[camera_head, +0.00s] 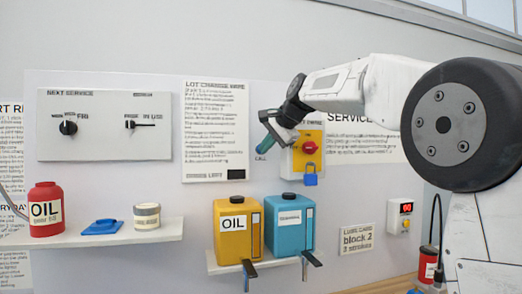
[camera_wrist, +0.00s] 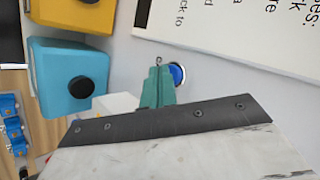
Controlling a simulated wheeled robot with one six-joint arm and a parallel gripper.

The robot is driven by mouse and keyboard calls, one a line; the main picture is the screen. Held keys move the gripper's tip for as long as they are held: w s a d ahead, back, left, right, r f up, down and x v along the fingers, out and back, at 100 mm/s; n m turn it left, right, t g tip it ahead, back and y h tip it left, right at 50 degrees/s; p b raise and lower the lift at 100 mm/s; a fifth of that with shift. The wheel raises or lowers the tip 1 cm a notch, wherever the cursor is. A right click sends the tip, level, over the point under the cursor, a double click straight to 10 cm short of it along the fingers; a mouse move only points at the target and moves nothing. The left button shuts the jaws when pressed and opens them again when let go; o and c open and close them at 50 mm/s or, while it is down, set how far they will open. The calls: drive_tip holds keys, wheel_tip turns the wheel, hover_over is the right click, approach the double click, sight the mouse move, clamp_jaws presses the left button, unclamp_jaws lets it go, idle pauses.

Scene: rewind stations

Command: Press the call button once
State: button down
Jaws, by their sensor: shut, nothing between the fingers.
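A round blue button (camera_wrist: 177,75) in a pale surround is on the wall in the wrist view, just right of my fingertips. My fingers cover part of it, and I see no label on it. My gripper (camera_wrist: 158,72) has teal fingers that are closed together and empty. I cannot tell whether the fingertips touch the button or the wall. In the head view my gripper (camera_head: 264,146) is in front of the wall panel, between the white text sheet (camera_head: 215,120) and the yellow box with a red knob (camera_head: 310,147). I cannot make out the button clearly there.
A yellow oil jug (camera_head: 232,230) and a blue jug (camera_head: 289,228) stand on a shelf below my gripper. A blue padlock (camera_head: 310,179) hangs under the red knob. A left shelf (camera_head: 130,234) holds containers.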

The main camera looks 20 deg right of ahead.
drive_tip(key=shift+w+d, duration=0.1)
drive_tip(key=shift+w, duration=0.2)
drive_tip(key=shift+w, duration=0.2)
drive_tip(key=shift+d+f, duration=0.1)
drive_tip(key=shift+f, duration=0.05)
idle(0.6)
drive_tip(key=shift+f, duration=0.1)
drive_tip(key=shift+s+d+f, duration=0.25)
drive_tip(key=shift+s, duration=0.35)
drive_tip(key=shift+s+a+r, duration=0.1)
drive_tip(key=shift+s, duration=1.2)
drive_tip(key=shift+s+r, duration=0.1)
drive_tip(key=shift+s, duration=1.15)
